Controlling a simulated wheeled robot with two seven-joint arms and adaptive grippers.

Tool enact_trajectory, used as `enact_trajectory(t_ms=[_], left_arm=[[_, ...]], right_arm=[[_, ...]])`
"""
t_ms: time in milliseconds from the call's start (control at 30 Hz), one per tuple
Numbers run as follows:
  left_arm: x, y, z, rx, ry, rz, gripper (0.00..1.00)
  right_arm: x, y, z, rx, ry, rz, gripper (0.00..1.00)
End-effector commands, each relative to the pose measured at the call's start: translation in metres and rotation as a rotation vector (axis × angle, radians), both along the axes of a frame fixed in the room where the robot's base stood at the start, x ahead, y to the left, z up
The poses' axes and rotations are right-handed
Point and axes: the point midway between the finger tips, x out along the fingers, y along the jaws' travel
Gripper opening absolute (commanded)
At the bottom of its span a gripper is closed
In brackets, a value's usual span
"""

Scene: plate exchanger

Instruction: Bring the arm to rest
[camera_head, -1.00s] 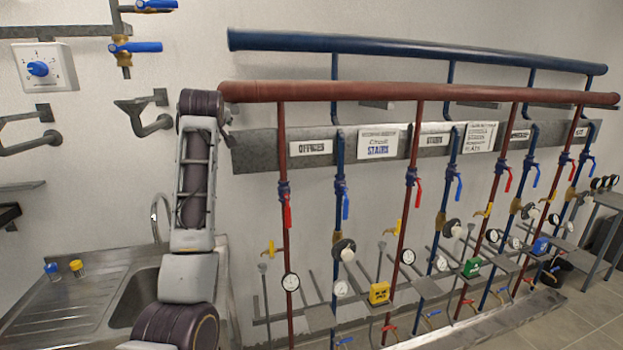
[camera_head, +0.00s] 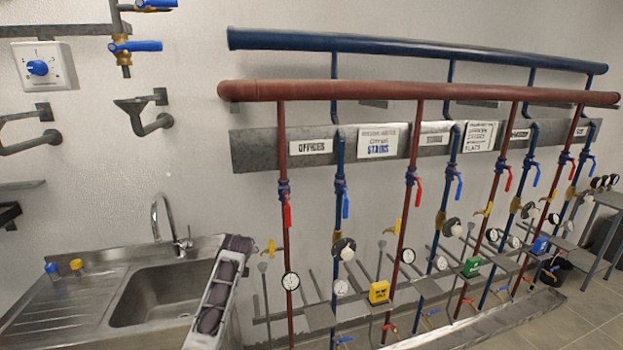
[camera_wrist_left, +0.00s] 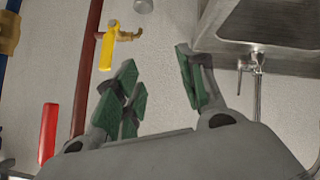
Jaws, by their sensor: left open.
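In the head view my left arm (camera_head: 217,300) is low at the bottom, beside the sink. Its gripper is hidden from that view. In the left wrist view my left gripper (camera_wrist_left: 160,75) shows its green-padded fingers spread apart, with nothing between them. A yellow-handled tap (camera_wrist_left: 107,48) on a red pipe shows beyond the fingers. My right arm and gripper are not seen.
The steel sink (camera_head: 135,296) with its curved faucet (camera_head: 160,215) lies left of the arm. Red and blue pipes with valves and gauges (camera_head: 290,281) rise to the right.

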Motion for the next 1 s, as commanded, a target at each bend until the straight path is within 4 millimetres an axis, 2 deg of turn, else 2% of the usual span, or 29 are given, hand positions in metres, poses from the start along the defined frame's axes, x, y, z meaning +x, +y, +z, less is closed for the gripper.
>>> enact_trajectory(t_ms=[33,100,267,467,767,1000], left_arm=[[-0.007,0.000,-0.026,0.013,0.026,-0.014,0.40],[-0.016,-0.002,-0.057,0.028,0.054,-0.038,0.40],[-0.041,-0.004,-0.127,0.061,0.118,-0.090,0.40],[-0.080,-0.006,-0.210,0.098,0.195,-0.154,0.40],[-0.157,-0.007,-0.326,0.142,0.308,-0.252,0.40],[-0.232,-0.006,-0.408,0.170,0.393,-0.329,0.40]], right_arm=[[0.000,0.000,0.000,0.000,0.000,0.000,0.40],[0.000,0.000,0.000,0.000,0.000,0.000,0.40],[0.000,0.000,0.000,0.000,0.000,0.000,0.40],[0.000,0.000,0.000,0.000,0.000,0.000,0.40],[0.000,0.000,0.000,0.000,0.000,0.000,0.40],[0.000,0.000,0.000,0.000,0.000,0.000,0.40]])
